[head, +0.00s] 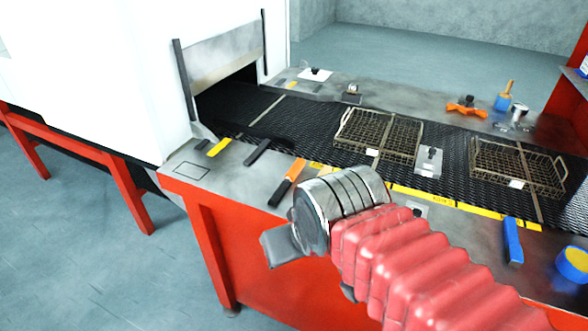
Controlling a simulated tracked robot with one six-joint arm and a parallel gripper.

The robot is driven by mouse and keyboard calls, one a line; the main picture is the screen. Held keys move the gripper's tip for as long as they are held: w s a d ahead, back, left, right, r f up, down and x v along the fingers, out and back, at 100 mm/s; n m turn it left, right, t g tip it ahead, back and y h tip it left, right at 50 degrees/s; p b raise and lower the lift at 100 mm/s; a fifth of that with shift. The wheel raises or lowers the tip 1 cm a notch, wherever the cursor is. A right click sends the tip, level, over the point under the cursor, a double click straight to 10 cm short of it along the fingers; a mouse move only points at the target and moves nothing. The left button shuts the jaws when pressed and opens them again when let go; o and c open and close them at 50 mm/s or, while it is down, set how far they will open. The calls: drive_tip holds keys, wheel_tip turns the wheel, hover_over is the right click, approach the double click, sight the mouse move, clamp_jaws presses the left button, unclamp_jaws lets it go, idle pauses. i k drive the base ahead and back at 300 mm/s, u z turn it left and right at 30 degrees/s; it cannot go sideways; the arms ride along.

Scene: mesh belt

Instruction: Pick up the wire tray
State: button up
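Two wire trays lie on the black mesh belt. One wire tray (395,138) is near the middle of the belt in the head view, a brownish mesh basket with a pale bar across it. The other wire tray (500,160) is farther right, with a looped handle at its right end and a white tag on its front side. My gripper (283,245) is in front of the belt's near edge, left of and nearer than both trays, apart from them. Its fingers are mostly hidden behind my wrist, so its opening does not show.
The mesh belt (315,120) runs from the white oven mouth at left. A grey box with a knob (428,162) stands between the trays. An orange-handled tool (287,183) and a blue-handled item (512,241) lie on the near ledge. A blue-and-yellow roll (573,262) is at right.

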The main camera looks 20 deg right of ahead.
sight(517, 184)
drive_tip(key=z, duration=2.2)
